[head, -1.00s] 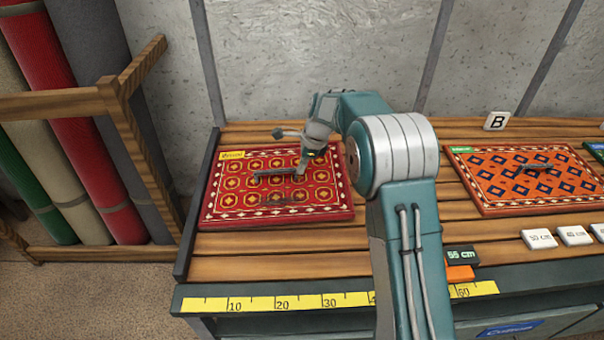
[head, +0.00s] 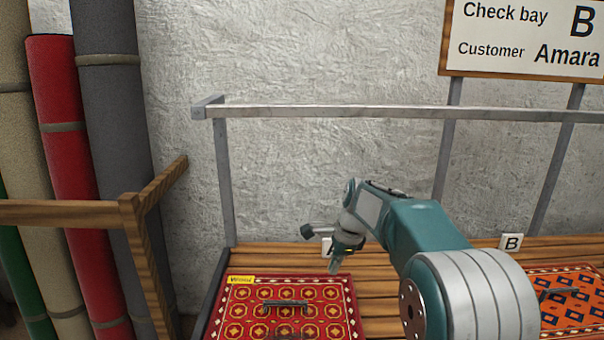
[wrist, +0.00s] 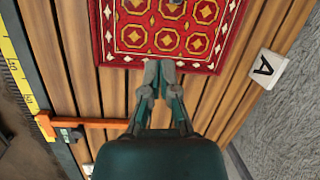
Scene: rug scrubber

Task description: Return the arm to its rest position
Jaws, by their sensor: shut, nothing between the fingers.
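My gripper (head: 337,262) is raised above the wooden slatted bench in the head view, over the back right of a red patterned rug sample. In the wrist view, my gripper (wrist: 160,68) has its fingertips together with nothing between them. The red rug (head: 240,318) lies flat on the bench and also shows in the wrist view (wrist: 128,63). A dark handle (head: 287,303) lies on the rug, apart from my gripper. My teal arm is bent, its elbow at the lower right of the head view.
A wooden rack (head: 128,207) with rolled rugs (head: 72,170) stands left. A metal rail (head: 330,111) runs behind the bench. An orange patterned rug (head: 575,318) lies right. Marker A (wrist: 263,69), marker B (head: 511,242), a yellow ruler (wrist: 18,68) and an orange tool (wrist: 95,123) are also visible.

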